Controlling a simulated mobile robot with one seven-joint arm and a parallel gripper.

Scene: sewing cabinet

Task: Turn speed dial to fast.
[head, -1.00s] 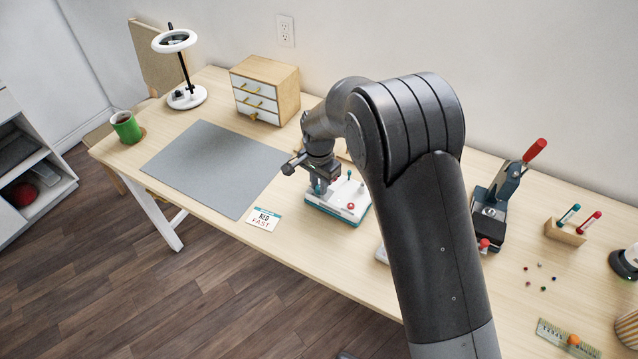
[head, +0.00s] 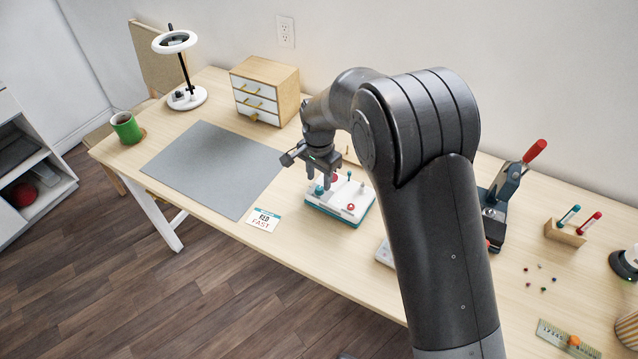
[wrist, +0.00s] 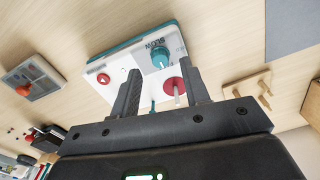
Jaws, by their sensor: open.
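The white machine with a teal base (head: 330,205) sits near the table's front edge; its top also shows in the wrist view (wrist: 125,62). In the wrist view a teal dial (wrist: 161,58) stands beside a label reading SLOW; its exact pointing direction is too small to tell. My gripper (head: 319,178) is open and empty, above the machine's left end. In the wrist view its two fingers (wrist: 160,70) stand apart, with the dial seen between and beyond their tips. A card (head: 263,219) reading RED FAST lies left of the machine.
On the machine are a red button (wrist: 103,78) and a red disc with a pin (wrist: 173,87). A grey mat (head: 213,168) lies to the left, a small drawer cabinet (head: 278,82) behind. A lever press (head: 502,205) stands to the right. The table's front edge is close.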

